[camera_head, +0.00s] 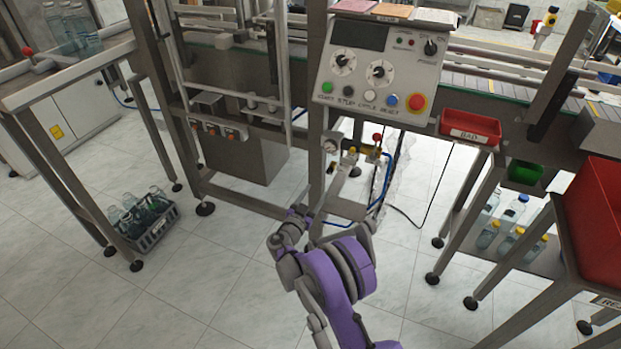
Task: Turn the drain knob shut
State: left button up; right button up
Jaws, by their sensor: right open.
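An air-supply assembly with a round gauge (330,146), small brass-yellow fittings (352,152) and a red knob (377,137) sits below the control panel, by the machine's post. The drain knob cannot be told apart for certain among these small parts. My right arm reaches up from the bottom middle, and its gripper (301,213) is low in front of the post, below and left of the fittings. The right gripper is open and appears apart from the fittings; its fingertips are small and hard to make out. My left gripper is not in view.
The control panel (380,75) with dials and buttons is above. A blue hose (386,178) loops beside the fittings. A red "BAD" bin (470,127) hangs at right. A crate of bottles (150,222) stands on the floor at left. The tiled floor around my arm is clear.

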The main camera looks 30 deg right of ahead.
aim_at(329, 173)
jog(key=b+x, duration=0.1)
jog(key=x, duration=0.9)
jog(key=shift+w+d, duration=0.2)
jog(key=shift+d, duration=0.1)
jog(key=shift+r, duration=0.1)
grip_shut()
